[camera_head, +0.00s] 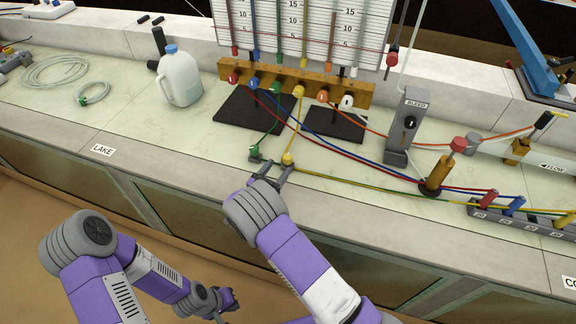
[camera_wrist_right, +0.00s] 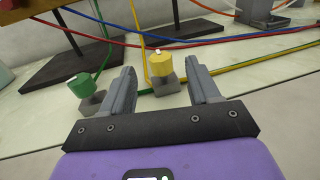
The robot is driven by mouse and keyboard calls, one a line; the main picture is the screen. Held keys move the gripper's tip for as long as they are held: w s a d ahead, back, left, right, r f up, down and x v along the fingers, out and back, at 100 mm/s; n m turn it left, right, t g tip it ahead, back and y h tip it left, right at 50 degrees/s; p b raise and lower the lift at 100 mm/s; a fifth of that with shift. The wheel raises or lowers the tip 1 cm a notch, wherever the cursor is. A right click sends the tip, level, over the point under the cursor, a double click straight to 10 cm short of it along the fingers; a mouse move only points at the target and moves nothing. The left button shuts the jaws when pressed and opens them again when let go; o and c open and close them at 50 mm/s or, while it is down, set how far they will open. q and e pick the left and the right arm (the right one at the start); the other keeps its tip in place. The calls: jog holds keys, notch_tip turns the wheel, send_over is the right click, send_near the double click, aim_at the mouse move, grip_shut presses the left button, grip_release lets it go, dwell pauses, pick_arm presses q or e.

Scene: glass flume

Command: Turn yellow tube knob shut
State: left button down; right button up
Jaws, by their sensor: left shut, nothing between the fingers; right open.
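The yellow tube knob (camera_head: 288,158) sits on a small grey block near the front of the counter, with yellow tubes running to it. In the right wrist view the yellow knob (camera_wrist_right: 161,65) appears between my two fingertips, at or just beyond them; I cannot tell whether it is within the jaws. My right gripper (camera_head: 275,168) is open and does not grip it. My left gripper (camera_head: 229,299) is shut and empty, low in front of the counter.
A green knob (camera_wrist_right: 81,85) on a similar block stands just left of my right gripper. Coloured tubes cross the counter behind and to the right. The front counter near LAKE is clear.

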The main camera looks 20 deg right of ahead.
aim_at(285, 162)
jog(key=shift+f+b, duration=0.35)
jog(key=shift+f, duration=0.4)
jog(key=shift+w+f, duration=0.2)
pick_arm(q)
notch_tip(285, 162, down, 3)
jog(key=shift+w+f+b, duration=0.1)
jog(key=shift+f+b, duration=0.05)
jog(key=shift+b, duration=0.7)
pick_arm(e)
jog(key=x, duration=0.7)
jog(key=shift+w+d+r, duration=0.1)
jog(key=shift+w+d, duration=0.05)
jog(key=shift+d, duration=0.1)
jog(key=shift+c, duration=0.4)
jog(key=c, duration=0.9)
jog(key=shift+o, duration=0.2)
